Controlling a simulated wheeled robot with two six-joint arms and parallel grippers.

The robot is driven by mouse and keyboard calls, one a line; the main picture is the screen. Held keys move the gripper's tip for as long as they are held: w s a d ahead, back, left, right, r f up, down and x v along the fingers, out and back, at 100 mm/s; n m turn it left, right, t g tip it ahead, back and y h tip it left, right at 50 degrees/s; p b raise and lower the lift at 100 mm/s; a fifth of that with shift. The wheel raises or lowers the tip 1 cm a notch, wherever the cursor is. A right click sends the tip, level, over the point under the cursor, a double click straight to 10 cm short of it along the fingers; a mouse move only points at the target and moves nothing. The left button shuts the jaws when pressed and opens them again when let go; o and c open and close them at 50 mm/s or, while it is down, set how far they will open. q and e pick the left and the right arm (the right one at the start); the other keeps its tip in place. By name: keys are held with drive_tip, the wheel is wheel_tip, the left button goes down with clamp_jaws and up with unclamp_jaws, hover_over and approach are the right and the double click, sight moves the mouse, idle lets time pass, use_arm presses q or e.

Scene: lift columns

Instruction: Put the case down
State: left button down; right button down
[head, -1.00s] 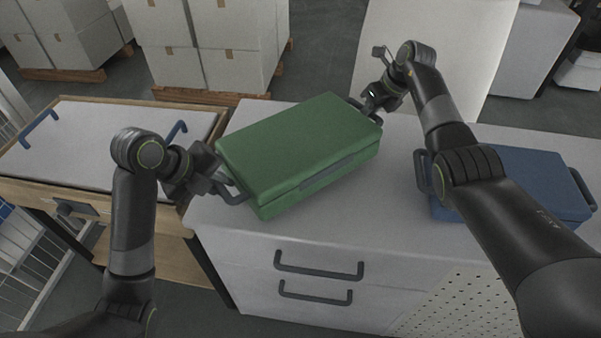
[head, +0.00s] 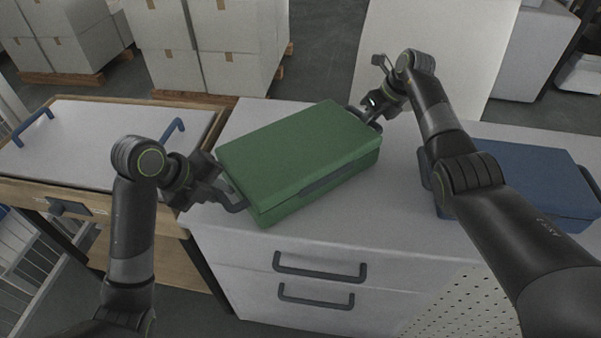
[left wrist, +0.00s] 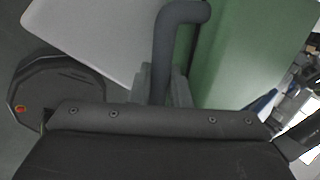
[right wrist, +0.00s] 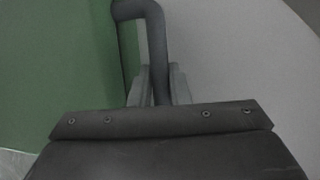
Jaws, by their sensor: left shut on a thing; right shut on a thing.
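The green case (head: 300,150) lies flat, lid up, at the left part of the grey-white counter (head: 400,225). I cannot tell whether its underside touches the top. My left gripper (head: 222,194) is shut on the dark handle at the case's left end; this handle (left wrist: 165,45) stands between the fingers in the left wrist view. My right gripper (head: 368,116) is shut on the handle at the far right end; that handle (right wrist: 152,45) shows between the fingers in the right wrist view. The green side (right wrist: 55,70) fills the left of that view.
A blue case (head: 520,180) stands on the counter at the right, partly behind my right arm. A wooden-framed cart (head: 90,140) with blue handles stands left of the counter. Stacked boxes (head: 200,45) stand behind. Drawers with dark handles (head: 320,267) face me.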

use_arm(q)
drive_tip(key=shift+f, duration=0.25)
use_arm(e)
drive_tip(key=shift+w+f, duration=0.1)
drive_tip(key=shift+f, duration=0.05)
use_arm(q)
drive_tip(key=c, duration=1.8)
unclamp_jaws()
drive_tip(key=shift+f+b, duration=0.15)
drive_tip(key=shift+b, duration=0.15)
use_arm(e)
drive_tip(key=c, duration=1.8)
unclamp_jaws()
drive_tip(key=shift+f, duration=0.2)
use_arm(q)
drive_tip(key=o, duration=0.4)
drive_tip(key=shift+s, duration=0.15)
use_arm(e)
drive_tip(key=o, duration=0.4)
drive_tip(key=shift+s+r, duration=0.15)
drive_tip(key=shift+s, duration=0.1)
use_arm(q)
drive_tip(key=shift+o, duration=0.2)
use_arm(e)
drive_tip(key=shift+o, duration=0.2)
use_arm(q)
drive_tip(key=shift+r, duration=0.3)
use_arm(e)
drive_tip(key=shift+a+r, duration=0.1)
